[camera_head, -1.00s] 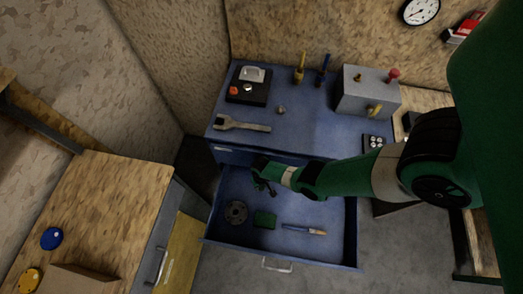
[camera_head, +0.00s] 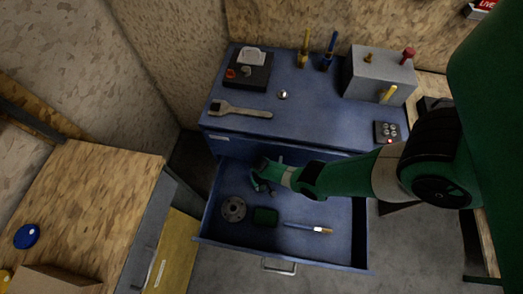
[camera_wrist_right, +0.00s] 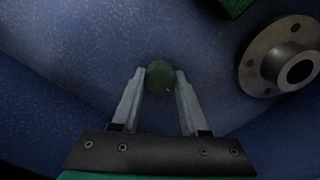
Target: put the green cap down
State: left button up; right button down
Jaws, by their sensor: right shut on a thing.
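My right gripper (camera_head: 262,186) reaches down over the back left part of the open blue drawer (camera_head: 310,262). In the right wrist view my right gripper (camera_wrist_right: 161,82) is shut on the round dark green cap (camera_wrist_right: 160,75), which sits between its fingertips. The blue drawer floor lies beneath the cap; I cannot tell whether they touch. The cap is too small and dark to make out in the head view. My left gripper is not in view.
The drawer holds a grey flange (camera_head: 233,208), a green block (camera_head: 265,216) and a brush-like tool (camera_head: 308,228). The drawer's right side has bare floor. The blue cabinet top (camera_head: 310,110) behind carries a wrench (camera_head: 240,110) and a grey box (camera_head: 378,75).

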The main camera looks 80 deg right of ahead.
jog(key=c, duration=0.9)
grip_release()
jog(key=shift+f, duration=0.2)
jog(key=o, duration=0.5)
notch_tip(320, 180, up, 12)
jog(key=p, duration=1.2)
jog(key=shift+r, duration=0.25)
